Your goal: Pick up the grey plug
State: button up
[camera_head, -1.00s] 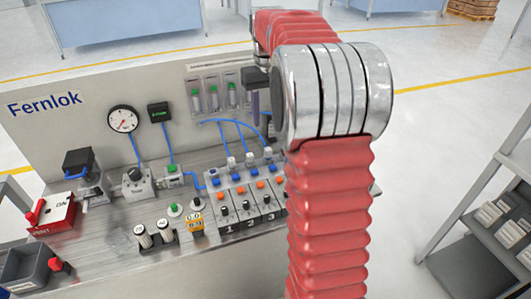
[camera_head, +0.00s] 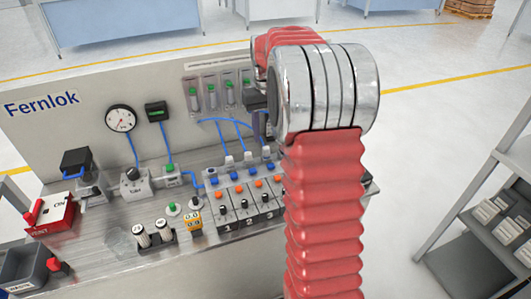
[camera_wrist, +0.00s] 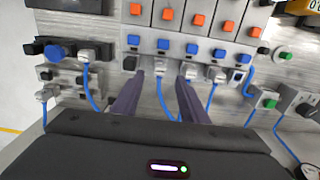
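Several light grey plugs with blue hoses sit in a row along the valve block; I cannot tell which one the task means. In the wrist view one grey plug (camera_wrist: 160,73) shows between the two purple fingertips of my gripper (camera_wrist: 160,79), which stand apart with a gap on each side of it. Another grey plug (camera_wrist: 189,71) lies just right of the right fingertip, and one more (camera_wrist: 216,75) is further right. A dark square piece (camera_wrist: 130,63) is left of the left fingertip. In the head view my gripper is mostly hidden behind my red arm.
The valve block (camera_head: 240,205) carries blue and orange buttons and black knobs. Blue hoses arch close to the fingers. A grey back panel (camera_head: 75,105) with a gauge (camera_head: 121,119) and green-marked tubes (camera_head: 212,95) stands behind. A red box (camera_head: 52,213) is at the left.

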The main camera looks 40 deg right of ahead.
aim_at(266, 147)
jog(key=shift+f, duration=1.05)
jog(key=shift+f, duration=2.6)
jog(key=shift+c, duration=0.6)
grip_shut()
